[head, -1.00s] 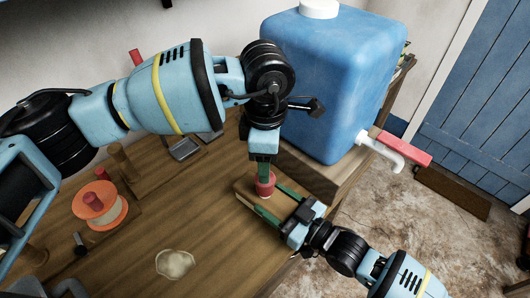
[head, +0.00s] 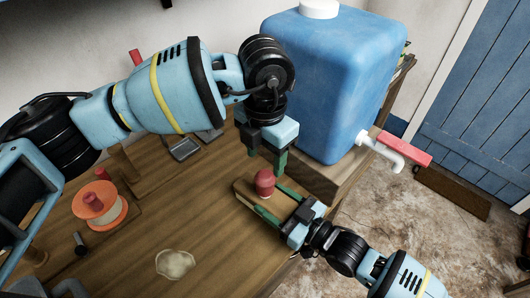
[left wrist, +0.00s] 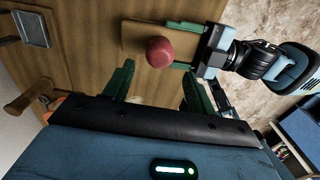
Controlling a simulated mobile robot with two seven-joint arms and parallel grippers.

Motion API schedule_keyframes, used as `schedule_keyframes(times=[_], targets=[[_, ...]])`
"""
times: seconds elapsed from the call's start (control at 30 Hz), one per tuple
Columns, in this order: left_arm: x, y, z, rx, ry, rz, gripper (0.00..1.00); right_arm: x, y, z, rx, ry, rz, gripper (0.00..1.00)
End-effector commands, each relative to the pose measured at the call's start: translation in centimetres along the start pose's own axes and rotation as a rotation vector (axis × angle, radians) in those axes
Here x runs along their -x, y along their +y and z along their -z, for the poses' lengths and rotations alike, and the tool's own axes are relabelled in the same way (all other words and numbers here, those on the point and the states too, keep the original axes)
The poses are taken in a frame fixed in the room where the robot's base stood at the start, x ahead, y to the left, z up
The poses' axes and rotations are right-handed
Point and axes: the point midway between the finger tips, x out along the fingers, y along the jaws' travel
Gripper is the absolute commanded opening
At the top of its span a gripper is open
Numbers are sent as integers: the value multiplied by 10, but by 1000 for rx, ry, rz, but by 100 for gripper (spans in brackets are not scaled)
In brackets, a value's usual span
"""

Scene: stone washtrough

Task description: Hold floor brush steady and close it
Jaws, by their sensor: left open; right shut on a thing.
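A red rounded cap-like piece (head: 265,181) stands upright at the tabletop's right edge, on what looks like the flat wooden body of the floor brush (left wrist: 138,38). In the left wrist view the red piece (left wrist: 160,53) shows from above as a round knob over this wood. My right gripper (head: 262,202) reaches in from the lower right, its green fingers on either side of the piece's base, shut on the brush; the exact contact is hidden. My left gripper (head: 266,159) is open and empty just above the red piece, its fingers apart and pointing down.
A large blue water container (head: 325,85) with a white tap (head: 382,150) stands close behind my left gripper. An orange-and-white spool (head: 98,205) and a pale patch (head: 175,264) are on the wooden tabletop (head: 190,215). Stone floor lies to the right.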

Motion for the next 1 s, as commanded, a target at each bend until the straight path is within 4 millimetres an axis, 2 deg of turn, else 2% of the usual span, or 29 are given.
schedule_keyframes(times=[0.13,0.27,0.7,1.0], targets=[[-2,0,0,-1,1,0,56,0,0,0,0,0,0,0],[-13,0,0,-1,1,0,56,0,0,0,0,0,0,0],[-71,0,0,-1,2,1,56,0,0,0,0,0,0,0],[-80,0,0,-2,0,-1,56,0,0,0,0,0,0,0]])
